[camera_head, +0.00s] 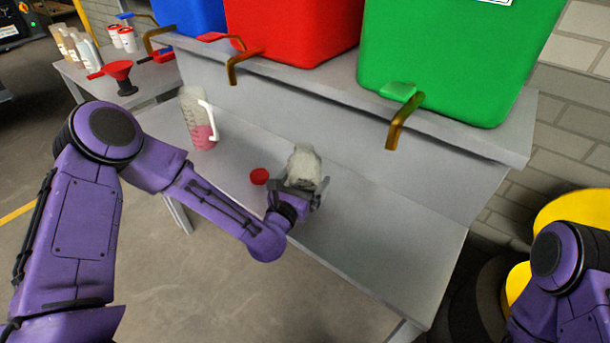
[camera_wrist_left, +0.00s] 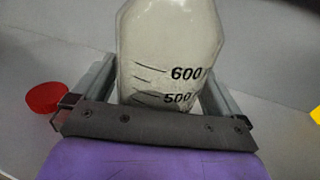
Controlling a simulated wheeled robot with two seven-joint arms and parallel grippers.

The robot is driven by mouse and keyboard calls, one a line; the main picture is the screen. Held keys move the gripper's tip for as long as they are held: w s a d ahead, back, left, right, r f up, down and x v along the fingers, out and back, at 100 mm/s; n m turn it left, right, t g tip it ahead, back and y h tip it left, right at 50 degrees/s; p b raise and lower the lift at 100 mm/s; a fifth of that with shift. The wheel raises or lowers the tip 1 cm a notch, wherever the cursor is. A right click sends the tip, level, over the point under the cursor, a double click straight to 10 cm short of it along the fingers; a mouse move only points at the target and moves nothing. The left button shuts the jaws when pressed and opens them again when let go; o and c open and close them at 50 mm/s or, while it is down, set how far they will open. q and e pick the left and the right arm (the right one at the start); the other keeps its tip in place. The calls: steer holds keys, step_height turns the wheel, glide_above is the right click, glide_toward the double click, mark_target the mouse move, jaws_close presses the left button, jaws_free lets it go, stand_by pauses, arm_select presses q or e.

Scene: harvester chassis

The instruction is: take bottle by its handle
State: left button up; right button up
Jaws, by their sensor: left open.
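A pale, cloudy bottle (camera_head: 304,165) stands on the grey lower bench. In the left wrist view the bottle (camera_wrist_left: 172,45) shows black marks reading 500 and 600. My left gripper (camera_head: 300,186) is open, with its fingers on either side of the bottle. I cannot tell whether they touch it. The bottle's lower part is hidden by my gripper, and no handle shows on it. A clear jug (camera_head: 196,118) with pink liquid and a white handle (camera_head: 209,122) stands to the left on the same bench. My right gripper is out of view; only my right arm shows.
A red cap (camera_head: 259,176) lies left of the bottle and also shows in the left wrist view (camera_wrist_left: 46,97). Blue, red (camera_head: 290,30) and green (camera_head: 450,60) tanks with taps stand on the raised shelf behind. The bench right of the bottle (camera_head: 400,250) is clear.

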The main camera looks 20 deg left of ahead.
arm_select(q)
steer(key=shift+w, duration=0.15)
steer(key=c, duration=1)
